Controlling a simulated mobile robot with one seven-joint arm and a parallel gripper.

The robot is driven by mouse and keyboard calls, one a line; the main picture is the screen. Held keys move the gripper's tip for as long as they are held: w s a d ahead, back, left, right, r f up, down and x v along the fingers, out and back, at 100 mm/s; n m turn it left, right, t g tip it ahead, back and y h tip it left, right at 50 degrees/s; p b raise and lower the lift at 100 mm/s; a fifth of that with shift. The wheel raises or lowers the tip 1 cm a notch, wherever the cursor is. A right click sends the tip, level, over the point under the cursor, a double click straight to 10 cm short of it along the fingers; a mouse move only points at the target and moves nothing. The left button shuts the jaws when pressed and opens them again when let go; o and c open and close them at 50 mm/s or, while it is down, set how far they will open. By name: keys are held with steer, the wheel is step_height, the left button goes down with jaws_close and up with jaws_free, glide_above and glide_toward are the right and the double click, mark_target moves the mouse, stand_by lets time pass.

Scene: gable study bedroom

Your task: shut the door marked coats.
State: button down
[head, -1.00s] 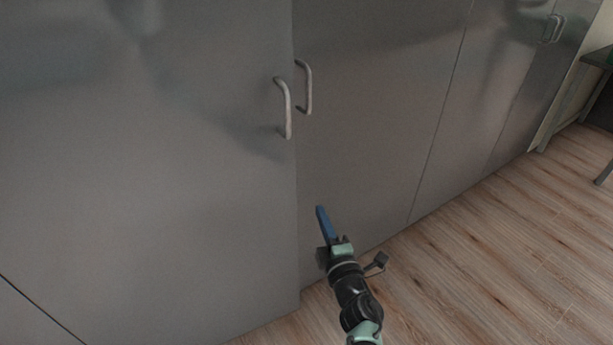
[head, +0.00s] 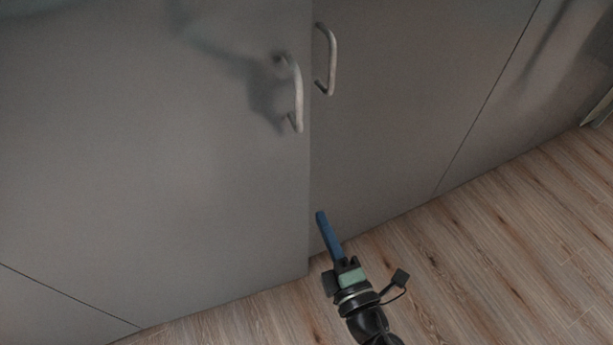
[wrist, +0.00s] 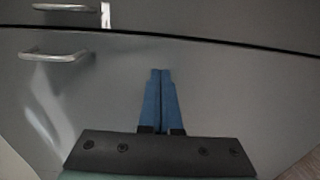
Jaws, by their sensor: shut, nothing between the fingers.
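Two tall grey doors meet at a vertical seam in the head view, the left door (head: 200,190) and the right door (head: 400,120). No readable coats mark shows on either. The left door's edge stands slightly proud of the right door, so it looks a little ajar. Each has a pale bar handle beside the seam, the left handle (head: 298,98) and the right handle (head: 331,60). My gripper (head: 321,213) is shut and empty, below the handles and in front of the seam. The wrist view shows its blue fingers (wrist: 161,72) together over a grey door face; contact cannot be told.
More grey cabinet panels continue at the right (head: 530,110) and lower left (head: 50,315). The wooden floor (head: 500,250) is clear along the front and right. A small white patch (wrist: 105,15), unreadable, shows by the upper handle in the wrist view.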

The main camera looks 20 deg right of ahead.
mark_target(300, 170)
steer(key=w, duration=0.3)
steer(key=w+b, duration=0.1)
steer(key=w, duration=0.6)
steer(key=shift+w+d, duration=0.4)
